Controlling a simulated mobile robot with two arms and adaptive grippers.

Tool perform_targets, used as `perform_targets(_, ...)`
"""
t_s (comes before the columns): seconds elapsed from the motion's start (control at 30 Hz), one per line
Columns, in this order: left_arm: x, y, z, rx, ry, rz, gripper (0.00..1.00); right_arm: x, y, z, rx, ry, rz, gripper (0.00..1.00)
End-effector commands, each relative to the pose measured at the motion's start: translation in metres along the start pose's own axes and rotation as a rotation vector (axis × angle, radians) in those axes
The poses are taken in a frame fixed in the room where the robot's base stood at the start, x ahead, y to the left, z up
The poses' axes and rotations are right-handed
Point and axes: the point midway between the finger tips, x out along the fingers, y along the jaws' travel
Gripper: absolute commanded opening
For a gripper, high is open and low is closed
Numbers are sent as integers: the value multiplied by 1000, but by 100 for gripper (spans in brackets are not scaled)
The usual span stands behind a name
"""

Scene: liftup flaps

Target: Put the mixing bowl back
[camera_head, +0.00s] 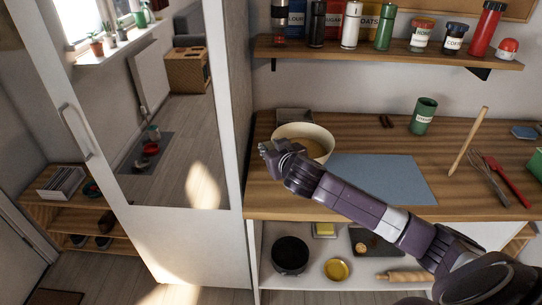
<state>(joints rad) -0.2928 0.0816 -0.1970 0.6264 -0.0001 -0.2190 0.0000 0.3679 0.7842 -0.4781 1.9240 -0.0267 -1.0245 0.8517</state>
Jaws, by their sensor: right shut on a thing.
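The mixing bowl (315,138) is cream-coloured, tan inside, and sits at the left part of the wooden counter. My right arm comes in from the lower right, and its gripper (268,150) is at the bowl's near left rim. The gripper is shut on the rim; its fingertips are small and partly hidden by the wrist. The near side of the bowl is hidden behind the gripper and forearm. I cannot tell if the bowl is lifted off the counter. My left gripper is not in view.
A blue-grey mat (385,180) lies right of the bowl. A green canister (423,116), rolling stick (468,140) and red utensil (507,180) are farther right. Below are a black pot (290,255) and yellow bowl (337,269). A wall shelf (400,49) holds jars.

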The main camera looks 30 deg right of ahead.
Motion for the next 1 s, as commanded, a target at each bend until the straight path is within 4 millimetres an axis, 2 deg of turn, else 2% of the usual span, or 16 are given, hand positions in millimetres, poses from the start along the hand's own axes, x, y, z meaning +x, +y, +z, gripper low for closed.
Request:
perform_targets(0.2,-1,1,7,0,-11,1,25,12,-4,28,-3,1,0,0)
perform_targets(0.43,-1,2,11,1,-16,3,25,13,-4,31,-2,2,0,0)
perform_targets(0.47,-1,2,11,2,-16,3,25,13,-5,34,0,-3,-1,28)
perform_targets(0.6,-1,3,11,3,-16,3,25,13,-4,33,0,-3,0,43)
perform_targets(1.0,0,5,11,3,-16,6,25,7,-4,33,-1,-1,-1,43)
